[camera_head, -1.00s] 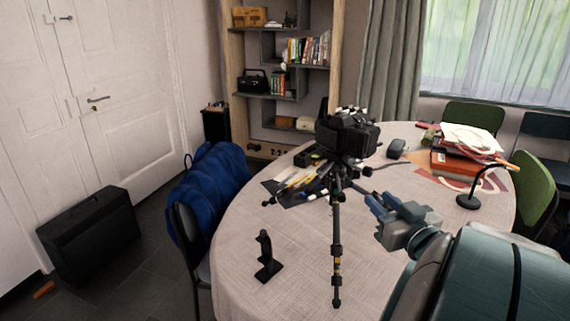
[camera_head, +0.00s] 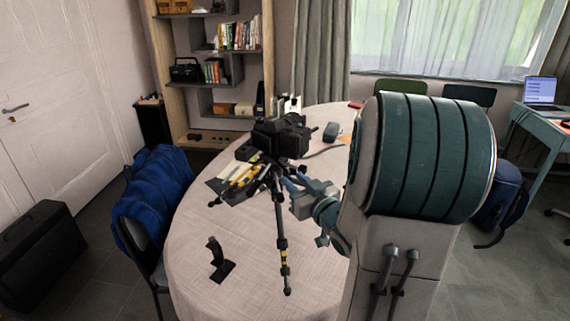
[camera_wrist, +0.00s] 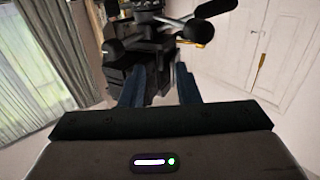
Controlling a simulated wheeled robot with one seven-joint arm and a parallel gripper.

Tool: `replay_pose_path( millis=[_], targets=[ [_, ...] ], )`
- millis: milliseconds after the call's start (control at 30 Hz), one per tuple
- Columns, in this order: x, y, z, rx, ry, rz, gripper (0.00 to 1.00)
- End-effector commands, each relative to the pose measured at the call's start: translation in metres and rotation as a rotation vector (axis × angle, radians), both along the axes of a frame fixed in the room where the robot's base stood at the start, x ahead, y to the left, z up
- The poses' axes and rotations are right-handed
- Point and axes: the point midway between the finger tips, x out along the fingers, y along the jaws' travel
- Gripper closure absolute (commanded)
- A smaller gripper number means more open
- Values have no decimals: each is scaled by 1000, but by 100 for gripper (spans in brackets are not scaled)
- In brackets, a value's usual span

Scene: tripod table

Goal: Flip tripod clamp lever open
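A black tripod (camera_head: 281,240) stands on the round table (camera_head: 215,290) with its legs spread and a dark camera (camera_head: 283,137) on top. My gripper (camera_head: 286,181) is at the tripod's upper legs, just below the head, coming from the right. In the wrist view its two blue fingers (camera_wrist: 160,78) are spread apart, with dark tripod parts (camera_wrist: 150,50) ahead and between them. I cannot tell whether they touch. A dark handle with a round knob (camera_wrist: 194,28) sticks out there to the right. I cannot pick out the clamp lever for certain.
A small black stand (camera_head: 219,260) is at the table's front left. A blue jacket on a chair (camera_head: 155,195) stands at the left. My arm covers the table's right side.

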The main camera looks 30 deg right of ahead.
Motion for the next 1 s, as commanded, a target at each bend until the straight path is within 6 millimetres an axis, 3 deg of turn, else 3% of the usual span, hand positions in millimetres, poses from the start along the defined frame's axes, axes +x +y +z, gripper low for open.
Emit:
replay_pose_path(
  millis=[100, 300, 667, 767, 800, 1000],
  targets=[
    [24, 2, 0, 1, -2, 4, 71],
    [45, 3, 0, -1, -2, 2, 71],
    [50, 3, 0, -1, -1, 0, 71],
    [50, 3, 0, -1, -1, 0, 96],
    [50, 3, 0, -1, -1, 0, 100],
    [50, 3, 0, -1, -2, 4, 100]
  ],
)
